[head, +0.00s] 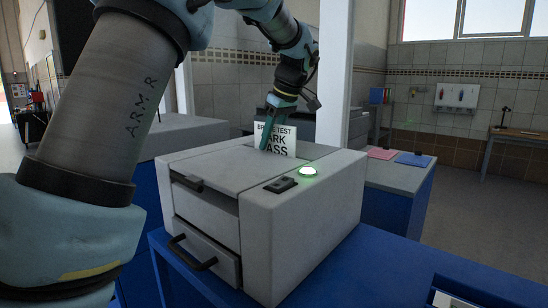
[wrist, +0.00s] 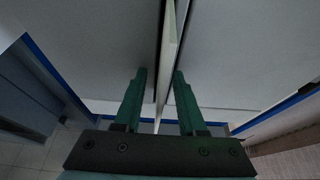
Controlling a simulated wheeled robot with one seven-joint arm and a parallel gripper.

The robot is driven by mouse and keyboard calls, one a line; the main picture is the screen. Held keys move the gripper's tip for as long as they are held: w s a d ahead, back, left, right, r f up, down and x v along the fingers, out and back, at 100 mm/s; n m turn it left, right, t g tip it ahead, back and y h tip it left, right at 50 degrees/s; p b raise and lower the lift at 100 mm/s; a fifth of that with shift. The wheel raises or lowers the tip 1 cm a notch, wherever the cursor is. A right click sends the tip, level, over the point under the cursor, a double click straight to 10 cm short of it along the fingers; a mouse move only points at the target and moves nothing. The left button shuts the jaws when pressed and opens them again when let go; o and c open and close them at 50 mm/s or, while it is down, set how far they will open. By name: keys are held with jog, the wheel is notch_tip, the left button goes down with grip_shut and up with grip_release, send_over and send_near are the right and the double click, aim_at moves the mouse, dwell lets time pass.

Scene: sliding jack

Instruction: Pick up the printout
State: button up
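The printout (head: 283,143) is a white sheet with black lettering, standing upright out of the slot in the top of the grey printer (head: 312,208). In the wrist view the printout (wrist: 167,62) shows nearly edge-on as a thin pale strip. My gripper (head: 266,146) reaches down at the sheet, one teal finger showing in front of its left part. In the wrist view my gripper (wrist: 159,72) is open, with one finger on each side of the sheet and gaps beside it. The sheet's lower end is hidden in the slot.
A green-lit button (head: 308,171) and a dark switch (head: 281,185) sit on the printer's top. The printer stands on a blue bench (head: 365,270). A side counter behind holds a pink sheet (head: 381,153) and a blue sheet (head: 413,159). Floor at right is clear.

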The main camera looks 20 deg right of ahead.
jog(key=shift+f, duration=0.15)
dwell(0.3)
grip_shut()
dwell(1.2)
